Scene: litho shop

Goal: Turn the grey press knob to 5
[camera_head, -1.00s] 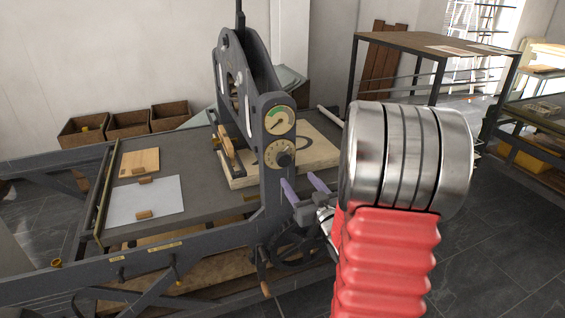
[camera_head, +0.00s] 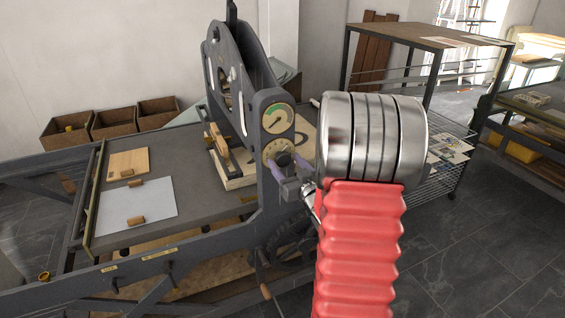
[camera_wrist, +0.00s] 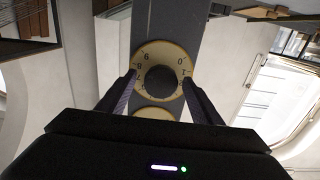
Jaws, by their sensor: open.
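The dark grey press knob (camera_head: 284,159) sits at the middle of a cream number dial (camera_head: 269,150) on the press's dark upright. My gripper (camera_head: 287,164) is at the dial, its two purple fingers apart around the knob. In the wrist view the round knob (camera_wrist: 161,83) lies between the open fingers of my gripper (camera_wrist: 161,76), with a gap on each side. The yellow dial (camera_wrist: 150,50) shows behind it, with some numerals readable, such as 0 and 6. The fingers cover part of the dial's rim. I cannot tell which number the knob points to.
A gauge (camera_head: 277,118) with a green sector sits just above the dial; part of a round face (camera_wrist: 156,113) shows in the wrist view. The press bed (camera_head: 190,160) extends left with a paper sheet (camera_head: 150,203). A table (camera_head: 430,32) stands behind right.

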